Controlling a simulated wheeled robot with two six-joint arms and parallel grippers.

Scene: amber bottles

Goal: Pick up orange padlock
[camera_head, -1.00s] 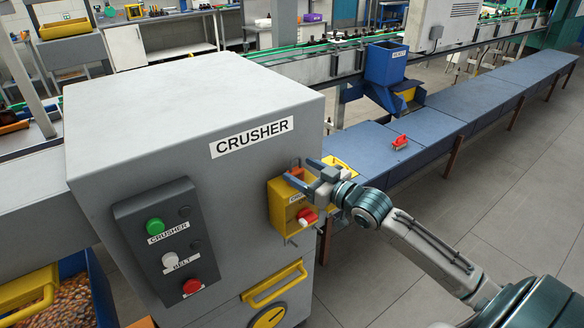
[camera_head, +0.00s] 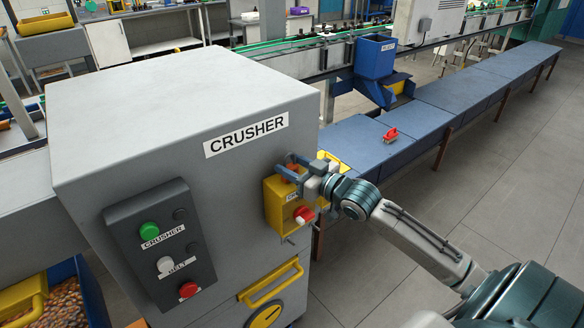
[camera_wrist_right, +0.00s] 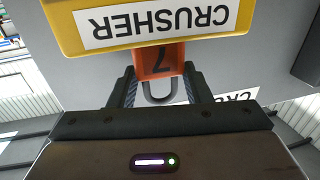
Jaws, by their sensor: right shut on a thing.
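The orange padlock (camera_wrist_right: 160,62) has a dark 7 on its body and a grey shackle. In the right wrist view it sits between the fingers of my right gripper (camera_wrist_right: 160,92), which is shut on it. In the head view my right gripper (camera_head: 287,166) is at the top of the yellow box on the crusher's side, and the fingers mostly hide the padlock there. My left gripper is not in view.
The yellow box (camera_head: 272,209) with a red knob (camera_head: 304,214) is on the grey crusher (camera_head: 180,100). A control panel (camera_head: 160,245) is on the crusher's front. A blue bench (camera_head: 360,148) runs behind, with a red object (camera_head: 391,134) on it. Open floor lies to the right.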

